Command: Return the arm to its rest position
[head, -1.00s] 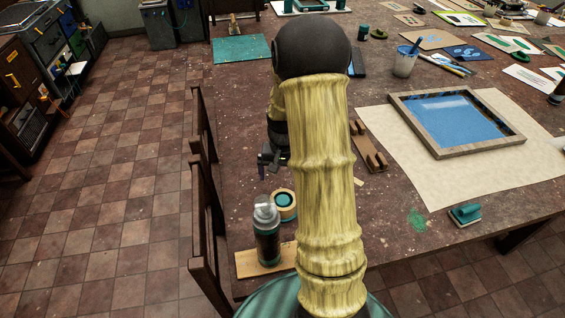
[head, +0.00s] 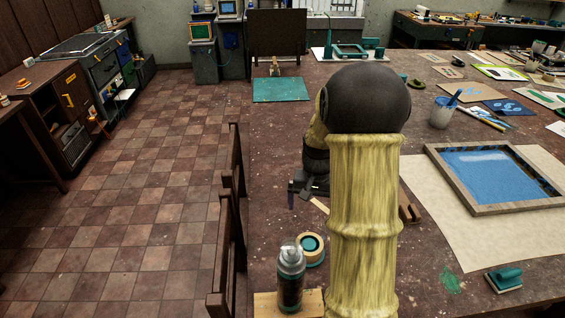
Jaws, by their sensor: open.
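My arm (head: 365,220) stands upright in the middle of the head view, with its dark elbow joint at the top. My gripper (head: 298,196) hangs on the left side of the arm, above the brown table. It is open, and I see nothing held in it. It is small here, and part of the wrist is hidden behind the arm. A spray can (head: 290,275) and a round tape-like ring (head: 311,247) stand below and in front of the gripper, apart from it.
The hinged screen frame (head: 497,178) with blue mesh lies on paper at the right. A cup (head: 442,112) stands behind. Chairs (head: 228,230) line the left table edge. Tiled floor (head: 130,200) at left is clear.

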